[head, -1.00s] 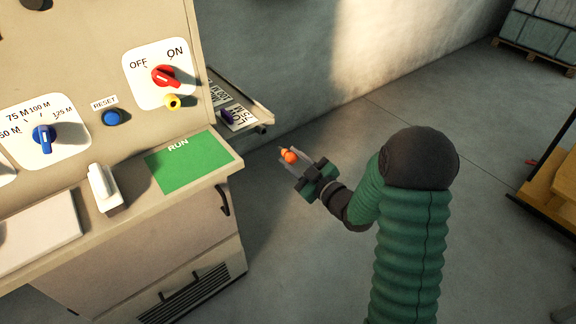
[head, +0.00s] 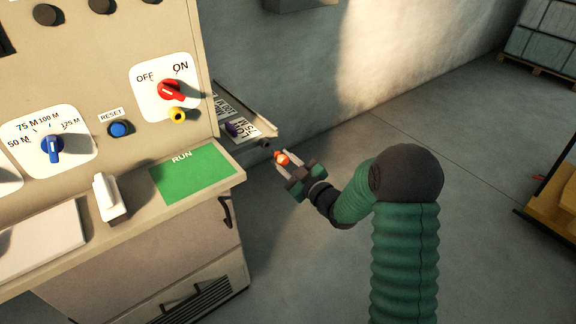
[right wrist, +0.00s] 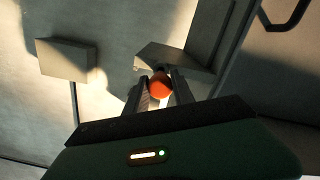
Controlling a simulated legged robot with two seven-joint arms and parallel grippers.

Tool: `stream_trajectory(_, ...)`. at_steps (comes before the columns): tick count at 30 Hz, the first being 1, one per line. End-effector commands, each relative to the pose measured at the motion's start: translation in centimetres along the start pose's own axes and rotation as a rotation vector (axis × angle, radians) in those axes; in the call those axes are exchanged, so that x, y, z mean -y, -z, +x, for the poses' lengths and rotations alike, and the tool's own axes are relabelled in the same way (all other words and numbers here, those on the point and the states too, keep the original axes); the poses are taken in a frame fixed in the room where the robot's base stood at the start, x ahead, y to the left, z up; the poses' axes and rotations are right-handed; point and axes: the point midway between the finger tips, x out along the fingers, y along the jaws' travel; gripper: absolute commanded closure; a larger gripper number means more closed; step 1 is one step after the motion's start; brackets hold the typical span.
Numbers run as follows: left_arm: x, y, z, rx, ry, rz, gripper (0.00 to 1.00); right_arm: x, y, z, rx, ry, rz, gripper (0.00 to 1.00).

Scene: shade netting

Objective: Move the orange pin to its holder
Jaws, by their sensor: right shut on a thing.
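The orange pin (head: 281,158) is between the fingers of my right gripper (head: 284,163), held in the air to the right of the machine. Its round orange end also shows in the right wrist view (right wrist: 159,85), between the two fingertips (right wrist: 160,90). The rest of the pin is hidden. A labelled side shelf (head: 262,130) juts from the machine's right side, just left of and beyond the gripper. A purple piece (head: 235,130) and white labels are on it. I cannot tell which spot is the pin's holder. My left gripper is not in view.
The machine's control panel has a red ON/OFF knob (head: 170,91), a yellow ring (head: 178,116), a blue reset button (head: 119,129) and a blue dial (head: 52,148). A green RUN card (head: 194,174) lies on the ledge.

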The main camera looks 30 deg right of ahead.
Motion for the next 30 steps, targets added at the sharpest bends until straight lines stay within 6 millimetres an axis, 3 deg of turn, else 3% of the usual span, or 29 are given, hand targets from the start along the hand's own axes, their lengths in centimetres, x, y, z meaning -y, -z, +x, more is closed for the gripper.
stream_trajectory(8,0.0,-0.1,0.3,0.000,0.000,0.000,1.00,0.0,0.2,1.7,-0.002,0.000,0.000,1.00)
stream_trajectory(30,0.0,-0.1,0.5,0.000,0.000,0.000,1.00,-0.1,0.2,1.8,-0.001,0.000,0.000,1.00)
